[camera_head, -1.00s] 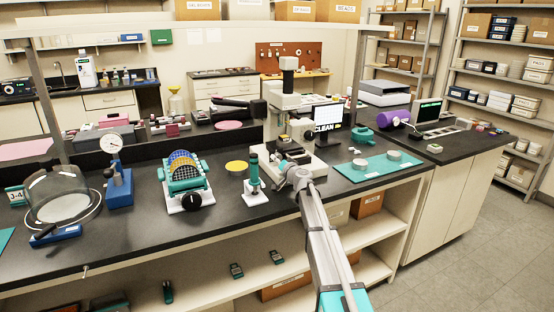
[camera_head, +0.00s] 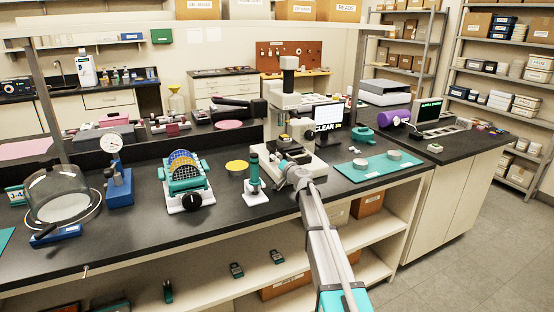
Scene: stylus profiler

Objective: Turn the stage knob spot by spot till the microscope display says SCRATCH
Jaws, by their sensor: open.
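The microscope (camera_head: 290,98) is a tall cream and black instrument standing on the black bench. Its small display (camera_head: 327,116) on the right side reads CLEAN. The stage (camera_head: 298,150) is low on its front, partly hidden behind my arm. My gripper (camera_head: 289,167) is at the front of the microscope base, close to the stage. It is small in the picture, and I cannot tell whether it touches anything. I cannot make out the stage knob, which my gripper and wrist may hide.
A small teal upright device (camera_head: 255,178) stands just left of my gripper. A teal mat (camera_head: 372,172) with round grey pieces lies to the right. A drum device (camera_head: 186,180), a blue dial gauge stand (camera_head: 118,184) and a glass dome (camera_head: 62,196) stand further left.

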